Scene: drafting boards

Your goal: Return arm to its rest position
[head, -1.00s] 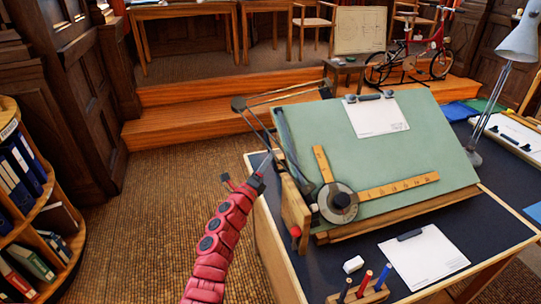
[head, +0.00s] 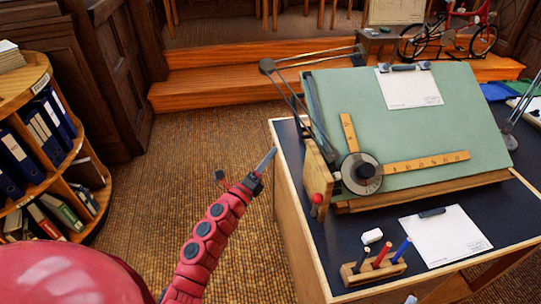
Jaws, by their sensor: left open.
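My left arm, red and jointed, rises from the bottom of the head view. Its gripper (head: 245,167) is open and empty, its two fingers spread apart over the carpet. It is just left of the drafting table (head: 291,190) and appears to touch nothing. The green drafting board (head: 430,125) is tilted on the table. On it is a drafting machine with a round dark head (head: 362,173), two yellow scales (head: 427,162) at a right angle, and a jointed metal linkage (head: 290,95) along the board's left and top edges.
A pencil block (head: 372,270), a white eraser (head: 373,236) and a paper sheet (head: 445,236) lie on the table's front. A curved bookshelf (head: 45,180) stands at left. Wooden steps (head: 215,88) cross the back. Carpet (head: 150,230) between shelf and table is clear.

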